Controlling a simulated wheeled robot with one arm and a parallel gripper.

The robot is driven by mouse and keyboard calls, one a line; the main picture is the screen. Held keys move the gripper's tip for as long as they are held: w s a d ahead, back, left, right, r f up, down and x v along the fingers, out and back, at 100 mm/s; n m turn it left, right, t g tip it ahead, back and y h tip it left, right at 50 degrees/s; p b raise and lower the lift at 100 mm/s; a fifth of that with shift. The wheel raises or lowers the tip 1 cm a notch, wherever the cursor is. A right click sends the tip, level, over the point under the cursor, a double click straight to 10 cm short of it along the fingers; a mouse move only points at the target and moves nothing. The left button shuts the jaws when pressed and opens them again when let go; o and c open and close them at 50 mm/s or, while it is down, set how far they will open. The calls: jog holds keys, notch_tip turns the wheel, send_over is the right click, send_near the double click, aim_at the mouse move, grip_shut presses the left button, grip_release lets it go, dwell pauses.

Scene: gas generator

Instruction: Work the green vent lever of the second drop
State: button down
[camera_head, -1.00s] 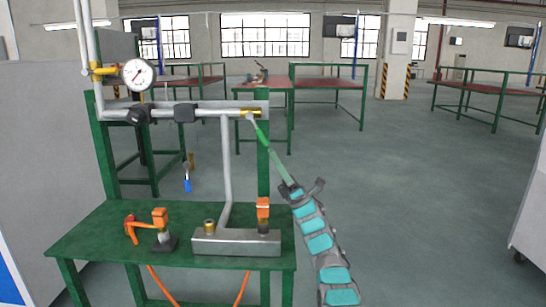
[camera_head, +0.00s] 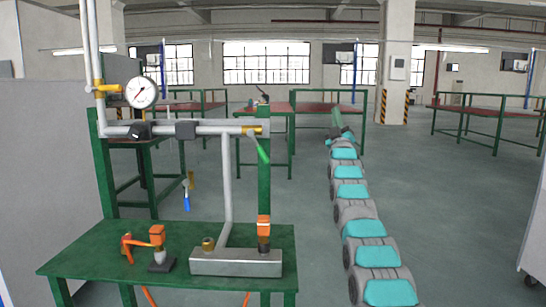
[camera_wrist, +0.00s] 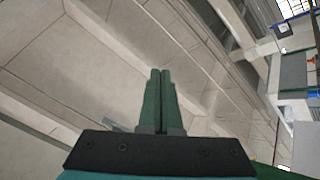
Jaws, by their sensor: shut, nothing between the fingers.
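The green vent lever (camera_head: 262,150) hangs from the brass fitting (camera_head: 251,130) at the right end of the horizontal pipe in the head view. It slants down and to the right. My gripper (camera_head: 336,115) is to the right of the lever and apart from it, above the end of my raised arm. In the wrist view its two green fingers (camera_wrist: 160,98) are together with nothing between them, with the ceiling behind. The lever does not show in the wrist view.
A pressure gauge (camera_head: 141,92) and a blue lever (camera_head: 187,198) are farther left. Orange-handled valves stand on the green bench (camera_head: 80,262) below. Open floor lies right of the bench. Red-topped tables (camera_head: 490,113) stand behind.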

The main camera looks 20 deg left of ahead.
jog(key=d+m+g+h, duration=0.1)
jog(key=m, duration=0.2)
jog(key=m+g+y+b, duration=0.5)
jog(key=m+g, duration=0.6)
jog(key=g, duration=0.3)
send_near(259, 148)
jog(key=d+r, duration=0.1)
jog(key=d, duration=0.7)
jog(key=w+a+f, duration=0.4)
jog(key=w+a, duration=0.2)
jog(key=a, duration=0.4)
jog(key=shift+a+f, duration=0.2)
jog(key=shift+w+f, duration=0.1)
jog(key=shift+w, duration=0.05)
jog(key=shift+a+f+m+y+b, duration=0.15)
jog(key=shift+m+y+b, duration=0.15)
jog(key=shift+m+y, duration=0.1)
